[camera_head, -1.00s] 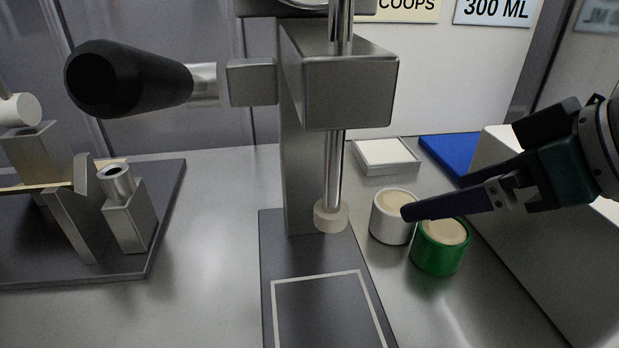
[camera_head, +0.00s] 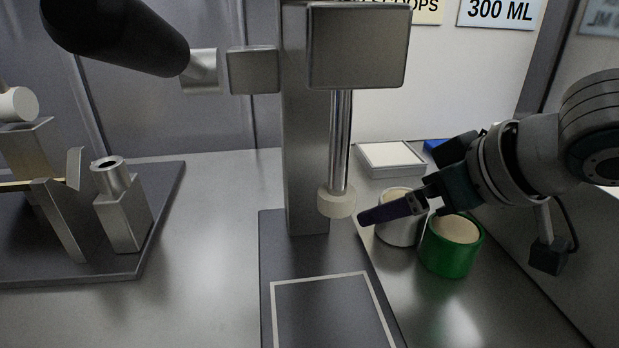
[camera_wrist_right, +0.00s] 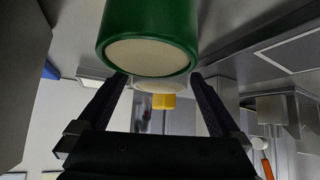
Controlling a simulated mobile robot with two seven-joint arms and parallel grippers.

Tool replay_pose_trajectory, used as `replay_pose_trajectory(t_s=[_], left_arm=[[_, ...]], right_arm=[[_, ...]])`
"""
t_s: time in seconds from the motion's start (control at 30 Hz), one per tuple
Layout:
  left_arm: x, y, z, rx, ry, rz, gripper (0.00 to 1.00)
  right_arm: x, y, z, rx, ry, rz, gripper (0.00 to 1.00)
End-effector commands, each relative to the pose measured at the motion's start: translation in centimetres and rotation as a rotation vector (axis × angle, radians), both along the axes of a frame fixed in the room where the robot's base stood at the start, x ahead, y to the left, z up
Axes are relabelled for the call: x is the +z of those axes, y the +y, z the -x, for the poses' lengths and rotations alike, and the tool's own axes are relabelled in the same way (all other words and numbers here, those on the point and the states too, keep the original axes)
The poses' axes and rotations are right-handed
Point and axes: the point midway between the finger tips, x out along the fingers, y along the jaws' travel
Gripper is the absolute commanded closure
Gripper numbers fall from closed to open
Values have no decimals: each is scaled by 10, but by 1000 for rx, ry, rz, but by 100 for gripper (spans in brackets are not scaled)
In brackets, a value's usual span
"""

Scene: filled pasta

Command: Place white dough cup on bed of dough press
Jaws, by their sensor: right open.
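The white dough cup (camera_head: 399,229), filled with pale dough, stands upright on the counter right of the press. My right gripper (camera_head: 388,212) comes in from the right. A dark finger crosses in front of the cup's upper part; contact cannot be told. In the right wrist view my gripper (camera_wrist_right: 158,88) is open, and the white cup (camera_wrist_right: 160,86) shows between the fingers, partly hidden by the green cup (camera_wrist_right: 148,35). The dough press bed (camera_head: 330,264) is dark with a pale square outline and is empty. The plunger (camera_head: 337,201) hangs above its rear. My left gripper is not in view.
The green dough cup (camera_head: 452,248) stands close at the white cup's right. A pale square tray (camera_head: 391,158) lies behind. The press handle (camera_head: 115,38) juts left. A metal fixture on a dark board (camera_head: 123,215) stands left, with clear counter between.

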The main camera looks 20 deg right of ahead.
Motion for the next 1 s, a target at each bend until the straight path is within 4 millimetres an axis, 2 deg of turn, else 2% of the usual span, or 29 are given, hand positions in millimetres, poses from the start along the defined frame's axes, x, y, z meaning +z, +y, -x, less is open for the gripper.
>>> replay_pose_trajectory(t_s=[0.2, 1.0], left_arm=[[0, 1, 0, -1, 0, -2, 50], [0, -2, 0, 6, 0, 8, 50]], right_arm=[[0, 0, 0, 1, 1, 1, 1], [0, 0, 0, 1, -1, 1, 91]])
